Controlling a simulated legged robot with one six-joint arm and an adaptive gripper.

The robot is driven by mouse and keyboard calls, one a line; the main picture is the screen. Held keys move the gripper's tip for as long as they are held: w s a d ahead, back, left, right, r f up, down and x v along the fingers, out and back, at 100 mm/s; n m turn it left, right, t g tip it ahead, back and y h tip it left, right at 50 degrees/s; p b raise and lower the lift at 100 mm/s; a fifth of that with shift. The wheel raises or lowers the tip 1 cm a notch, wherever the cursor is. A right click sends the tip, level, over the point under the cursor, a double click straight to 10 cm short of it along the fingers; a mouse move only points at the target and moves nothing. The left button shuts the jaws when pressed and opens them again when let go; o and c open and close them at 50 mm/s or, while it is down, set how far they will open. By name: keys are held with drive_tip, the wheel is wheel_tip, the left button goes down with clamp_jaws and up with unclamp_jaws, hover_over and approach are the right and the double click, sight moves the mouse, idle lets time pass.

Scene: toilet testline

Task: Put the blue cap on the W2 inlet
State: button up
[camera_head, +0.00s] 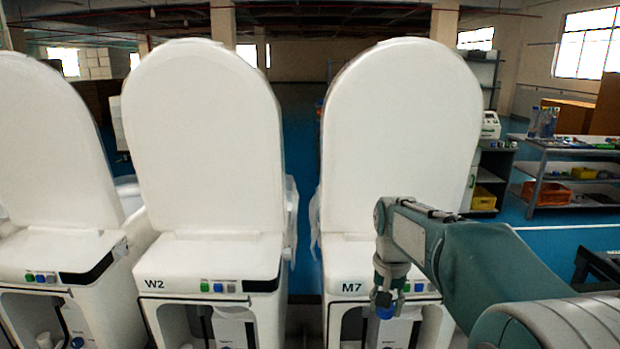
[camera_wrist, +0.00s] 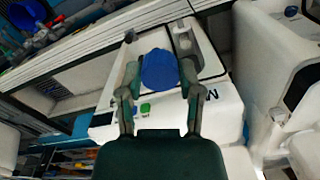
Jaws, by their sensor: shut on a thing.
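My gripper (camera_head: 383,297) hangs in front of the M7 toilet (camera_head: 400,150) in the head view, pointing down. It is shut on the blue cap (camera_head: 385,311), which shows below the fingers. In the wrist view the blue cap (camera_wrist: 160,70) sits between the two fingertips of my gripper (camera_wrist: 158,92). The W2 toilet (camera_head: 205,140) stands to the left of M7, with its label on the front panel and its lid raised. Below its panel is an open bay (camera_head: 205,325) with white parts inside. I cannot make out the W2 inlet.
Another white toilet (camera_head: 50,150) with a raised lid stands at the far left. A narrow gap separates W2 and M7. A shelf (camera_head: 545,165) with bins stands at the back right.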

drive_tip(key=w+f+n, duration=0.2)
drive_tip(key=w+f, duration=0.2)
drive_tip(key=f, duration=0.6)
drive_tip(key=w+f+n, duration=0.1)
drive_tip(key=w+f, duration=0.2)
drive_tip(key=f, duration=0.7)
drive_tip(key=s+f, duration=0.4)
drive_tip(key=f, duration=0.2)
drive_tip(key=shift+d+f+n, duration=0.15)
drive_tip(key=shift+d+n, duration=0.15)
drive_tip(key=shift+s+f, duration=0.1)
